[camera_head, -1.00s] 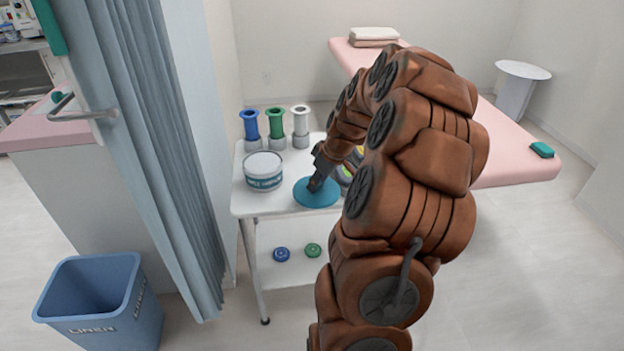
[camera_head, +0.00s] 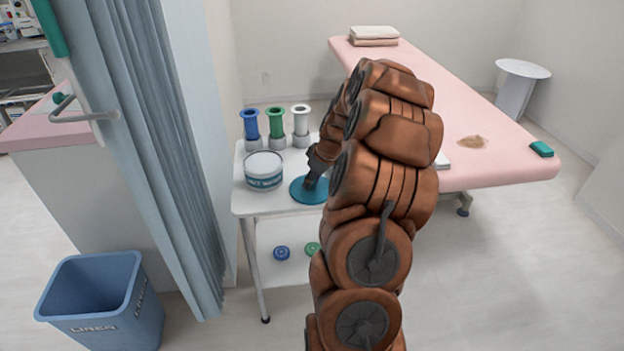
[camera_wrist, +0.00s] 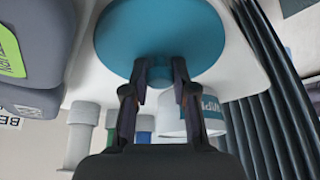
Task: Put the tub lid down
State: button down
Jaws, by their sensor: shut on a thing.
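The tub lid (camera_head: 309,191) is a round teal disc at the front middle of the white trolley top, right of the tub. In the wrist view the lid (camera_wrist: 160,38) fills the upper middle. I cannot tell whether the lid touches the trolley top. The white tub (camera_head: 263,171) with a teal label stands beside the lid, and partly shows behind the right finger in the wrist view (camera_wrist: 208,112).
Blue (camera_head: 250,125), green (camera_head: 276,123) and white (camera_head: 301,122) cylinders stand at the trolley's back. Two small caps lie on its lower shelf (camera_head: 283,272). A curtain (camera_head: 180,150) hangs left. A blue linen bin (camera_head: 105,300) stands front left. A pink bed (camera_head: 480,120) is behind right.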

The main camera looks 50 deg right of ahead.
jog(key=shift+f, duration=0.15)
jog(key=c, duration=0.9)
grip_release()
